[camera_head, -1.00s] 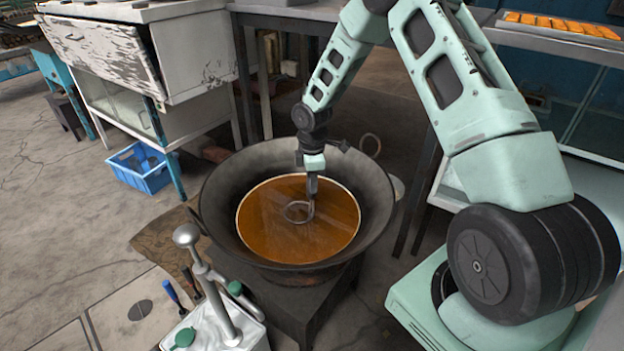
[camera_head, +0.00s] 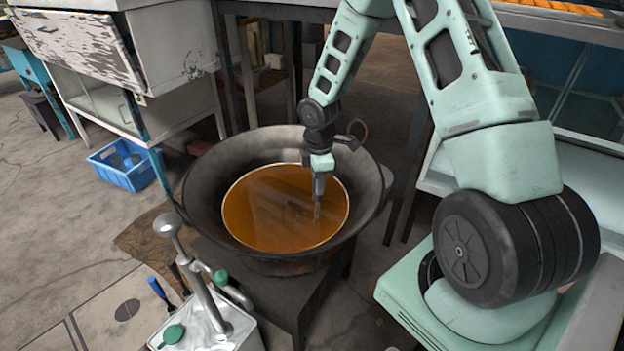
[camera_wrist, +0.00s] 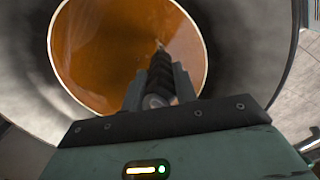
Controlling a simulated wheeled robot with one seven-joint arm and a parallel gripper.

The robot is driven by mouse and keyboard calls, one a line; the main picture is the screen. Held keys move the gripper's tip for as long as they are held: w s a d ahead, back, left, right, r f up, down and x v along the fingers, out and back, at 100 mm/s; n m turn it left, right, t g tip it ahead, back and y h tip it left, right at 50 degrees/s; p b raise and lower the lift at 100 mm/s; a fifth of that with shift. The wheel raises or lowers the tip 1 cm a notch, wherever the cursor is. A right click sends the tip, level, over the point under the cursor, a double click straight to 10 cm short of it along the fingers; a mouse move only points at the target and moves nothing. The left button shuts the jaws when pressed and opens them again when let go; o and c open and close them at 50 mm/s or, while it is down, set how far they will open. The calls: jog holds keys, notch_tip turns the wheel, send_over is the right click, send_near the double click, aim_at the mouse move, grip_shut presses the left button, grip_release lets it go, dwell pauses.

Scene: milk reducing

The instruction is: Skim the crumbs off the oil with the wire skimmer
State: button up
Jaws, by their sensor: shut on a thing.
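A wide dark wok (camera_head: 205,185) holds a round pool of amber oil (camera_head: 270,215); the oil also shows in the wrist view (camera_wrist: 95,50). My gripper (camera_head: 319,185) is over the right part of the oil, pointing down. In the wrist view my gripper (camera_wrist: 158,95) is shut on the dark ridged handle of the wire skimmer (camera_wrist: 161,75). The skimmer's thin shaft (camera_head: 317,212) runs down to the oil. Its wire head is not visible in either view and seems to be under the oil. I cannot make out separate crumbs on the oil.
A pump canister (camera_head: 205,325) with a tall metal handle stands in front of the wok at left. A blue crate (camera_head: 125,170) lies on the floor. A worktable (camera_head: 275,12) stands behind, with a tray of orange pieces (camera_head: 560,10) at back right.

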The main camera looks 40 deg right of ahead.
jog(key=shift+r+p, duration=2.7)
jog(key=shift+r, duration=0.5)
notch_tip(320, 180, up, 13)
jog(key=p, duration=1.3)
jog(key=shift+r, duration=0.15)
